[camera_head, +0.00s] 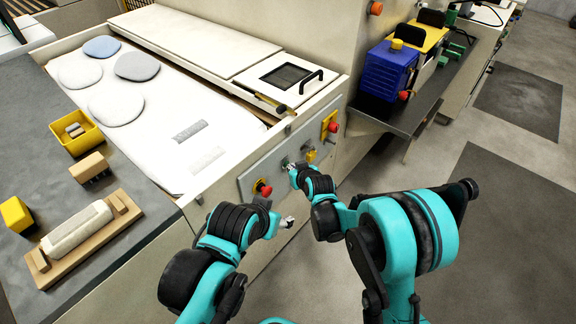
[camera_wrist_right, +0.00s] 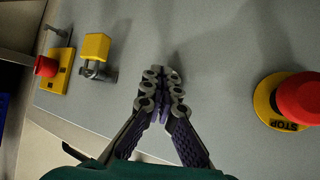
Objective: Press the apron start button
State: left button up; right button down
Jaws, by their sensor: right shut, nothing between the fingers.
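A grey control panel (camera_head: 257,176) is on the front of the white machine; it also fills the right wrist view (camera_wrist_right: 225,60). My right gripper (camera_head: 291,168) is at the panel's middle. In the right wrist view its fingers (camera_wrist_right: 162,76) are together and empty, tips at or just before the panel; contact cannot be told. No start button shows clearly; the spot behind the fingertips is hidden. A red stop button on a yellow ring (camera_wrist_right: 298,98) is to the right there. A yellow padlock (camera_wrist_right: 96,46) is to the left. My left gripper (camera_head: 287,222) hangs low, its jaws too small to read.
A red knob on a yellow plate (camera_wrist_right: 47,68) is at the panel's far left in the wrist view. A dark shelf (camera_head: 400,115) with a blue box (camera_head: 385,72) juts out right of the panel. Grey floor on the right is open.

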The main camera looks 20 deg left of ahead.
jog(key=shift+d, duration=0.15)
jog(key=shift+s+d, duration=0.3)
jog(key=shift+d, duration=0.3)
jog(key=d, duration=0.1)
jog(key=s+d, duration=0.1)
jog(key=d, duration=0.1)
jog(key=d+b, duration=0.1)
jog(key=shift+s+d, duration=0.35)
jog(key=shift+d, duration=0.05)
dwell(0.4)
